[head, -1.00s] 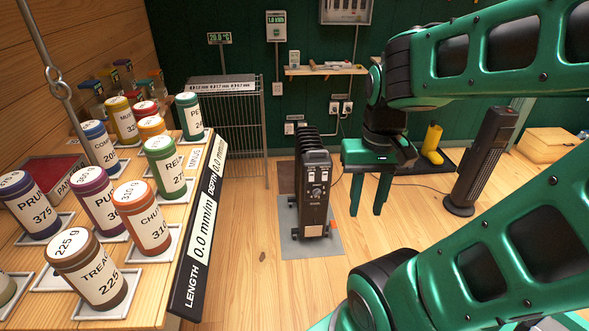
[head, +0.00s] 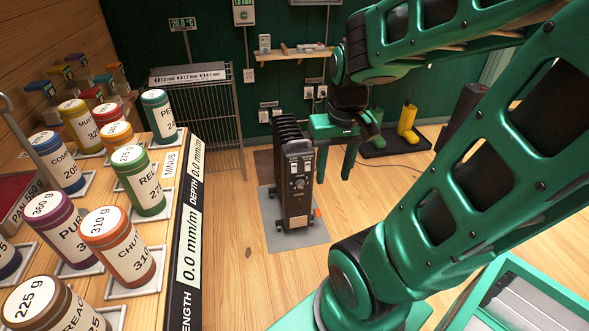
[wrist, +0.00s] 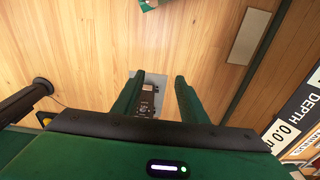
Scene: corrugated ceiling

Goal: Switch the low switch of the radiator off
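The radiator (head: 293,205) is a dark, finned oil heater standing upright on a grey mat on the floor. Its front panel has two light switches at the top, the left one (head: 294,167) and the right one (head: 308,166), with a round knob below. Their small labels and positions are too small to read. My gripper (head: 334,178) hangs fingers down just right of the radiator in the head view, open and empty. In the wrist view, the radiator's panel (wrist: 146,101) shows between the open fingers (wrist: 158,95), beyond them and nearer the left one. No contact shows.
A wooden bench (head: 85,190) with several labelled jars fills the left. A wire rack (head: 205,115) stands behind it. A yellow object (head: 406,122) sits on a black tray at the back right. Open wooden floor lies in front of the radiator.

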